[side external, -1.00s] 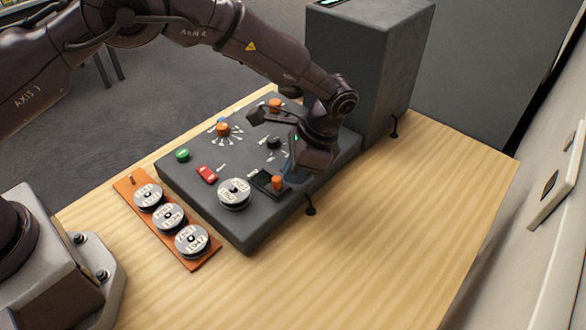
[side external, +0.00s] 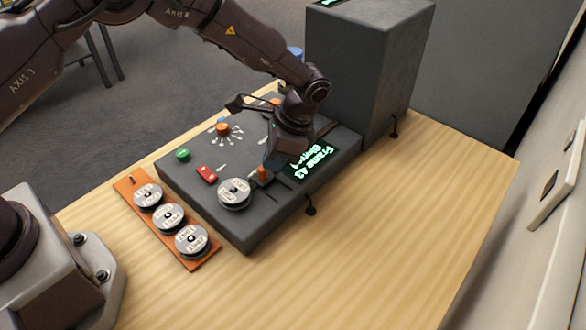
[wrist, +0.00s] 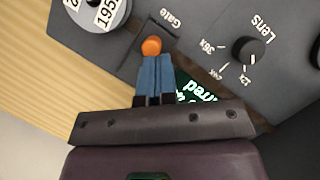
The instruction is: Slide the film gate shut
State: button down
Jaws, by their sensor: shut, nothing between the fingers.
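The film gate's orange knob (side external: 263,174) stands on the dark console (side external: 245,235), beside the mounted film reel (side external: 234,194). In the wrist view the knob (wrist: 151,46) sits on a dark plate by the word "Gate". My gripper (side external: 270,163) is low over the console, on the display side of the knob. Its blue fingers (wrist: 155,62) are together with nothing between them. Their tips are right against or very near the knob; contact is hard to tell. The fingers partly cover the plate and track.
A green-lit display (side external: 312,160) reads "Frame 43" and a partly hidden word. A lens dial (wrist: 247,48), red switch (side external: 207,174) and green button (side external: 183,155) are nearby. An orange rack (side external: 205,264) holds 3 reels. A tall grey box (side external: 355,75) stands behind.

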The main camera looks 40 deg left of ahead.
jog(key=w+d, duration=0.2)
jog(key=shift+w+d, duration=0.3)
jog(key=shift+d, duration=0.05)
jog(key=v, duration=1)
jog(key=s+a+r+n+t+h, duration=0.1)
jog(key=s+a+r+n+t, duration=0.2)
jog(key=s, duration=0.6)
jog(key=s+a+r+n+t+h, duration=0.1)
jog(key=s+a+r+n+t, duration=0.2)
jog(key=s+a+r, duration=0.5)
jog(key=s+a+r+n+t+h, duration=0.1)
jog(key=s+a+r, duration=0.4)
jog(key=s, duration=0.6)
jog(key=shift+s+a+r+n+t, duration=0.3)
jog(key=shift+a+r+n+t, duration=0.1)
jog(key=shift+r+n+t, duration=0.55)
